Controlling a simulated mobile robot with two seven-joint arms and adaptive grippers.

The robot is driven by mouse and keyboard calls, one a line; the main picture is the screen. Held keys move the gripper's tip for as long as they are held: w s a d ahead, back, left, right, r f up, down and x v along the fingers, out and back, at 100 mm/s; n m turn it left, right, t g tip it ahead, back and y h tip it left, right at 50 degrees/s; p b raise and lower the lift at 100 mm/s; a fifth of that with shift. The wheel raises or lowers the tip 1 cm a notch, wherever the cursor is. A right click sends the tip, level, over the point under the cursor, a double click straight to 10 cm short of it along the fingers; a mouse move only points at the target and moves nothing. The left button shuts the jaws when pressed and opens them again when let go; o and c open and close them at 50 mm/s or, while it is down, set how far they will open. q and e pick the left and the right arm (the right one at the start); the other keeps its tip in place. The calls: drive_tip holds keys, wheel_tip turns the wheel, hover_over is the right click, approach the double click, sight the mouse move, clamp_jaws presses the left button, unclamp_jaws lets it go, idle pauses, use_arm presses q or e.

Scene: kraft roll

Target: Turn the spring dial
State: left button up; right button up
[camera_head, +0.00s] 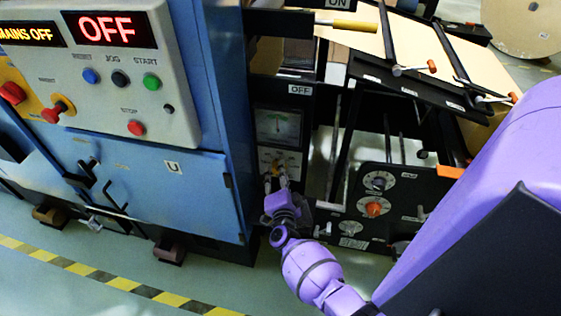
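A small yellowish knob (277,167) sits on the dark panel below a pale gauge (278,127) with a needle. It may be the spring dial, but its lettering is too small to read. My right gripper (276,182) is at this knob, with its two fingertips apart at the knob's lower edge. I cannot tell whether they touch or grip it. To the right, a black panel carries an orange knob (373,207) and a dark dial with a pale scale (379,181). My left gripper is out of view.
A blue cabinet (150,180) with a grey control box (120,75) and red "OFF" display stands at the left. Orange-tipped levers (415,69) and an inclined paper-covered deck are at the upper right. Yellow-black tape (110,278) crosses the open floor.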

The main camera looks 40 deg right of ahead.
drive_tip(key=shift+w+r, duration=0.1)
drive_tip(key=f+v, duration=0.1)
drive_tip(key=v, duration=1.1)
drive_tip(key=shift+r, duration=0.4)
drive_tip(key=shift+a, duration=0.15)
